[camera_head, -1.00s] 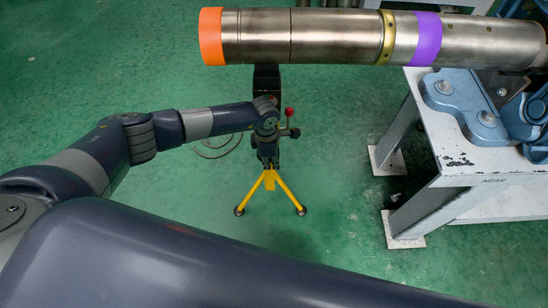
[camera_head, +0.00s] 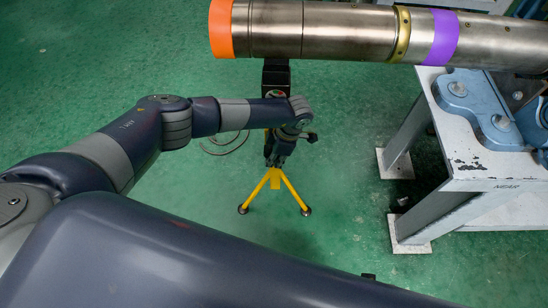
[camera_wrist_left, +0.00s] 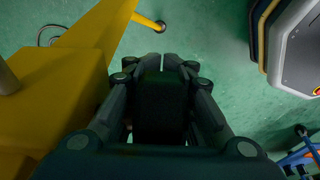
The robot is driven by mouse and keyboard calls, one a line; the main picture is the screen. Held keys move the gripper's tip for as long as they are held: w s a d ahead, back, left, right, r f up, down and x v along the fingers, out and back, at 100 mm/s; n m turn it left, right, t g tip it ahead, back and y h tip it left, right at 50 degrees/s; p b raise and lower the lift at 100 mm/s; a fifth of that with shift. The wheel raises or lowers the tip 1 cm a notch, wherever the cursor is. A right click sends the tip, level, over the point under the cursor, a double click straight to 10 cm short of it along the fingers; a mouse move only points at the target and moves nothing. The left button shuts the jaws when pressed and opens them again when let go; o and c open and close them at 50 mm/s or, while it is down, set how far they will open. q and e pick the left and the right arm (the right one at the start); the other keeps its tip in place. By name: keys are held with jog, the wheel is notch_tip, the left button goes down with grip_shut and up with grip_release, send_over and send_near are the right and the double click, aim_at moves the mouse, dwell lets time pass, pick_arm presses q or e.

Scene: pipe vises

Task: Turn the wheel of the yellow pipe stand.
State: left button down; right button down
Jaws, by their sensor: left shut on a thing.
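The yellow pipe stand (camera_head: 275,184) stands on the green floor under the left end of the pipe. Its yellow body (camera_wrist_left: 55,95) fills the left of the left wrist view. My left gripper (camera_head: 281,155) is at the upper part of the stand, pointing down. In the left wrist view my left gripper (camera_wrist_left: 162,63) has its fingertips close together, shut on the wheel beside the yellow body. The wheel itself is mostly hidden by the gripper, so its outline cannot be made out. My right gripper is not in view.
The metal pipe (camera_head: 345,31), with an orange end and a purple band, lies above the stand. A white table (camera_head: 467,160) with blue vise parts (camera_head: 480,110) stands at the right. The floor between stand and table is clear.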

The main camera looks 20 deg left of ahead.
pick_arm(q)
jog(key=shift+s+f, duration=0.1)
jog(key=c, duration=1.6)
grip_release()
jog(key=v, duration=1.2)
jog(key=shift+d, duration=0.1)
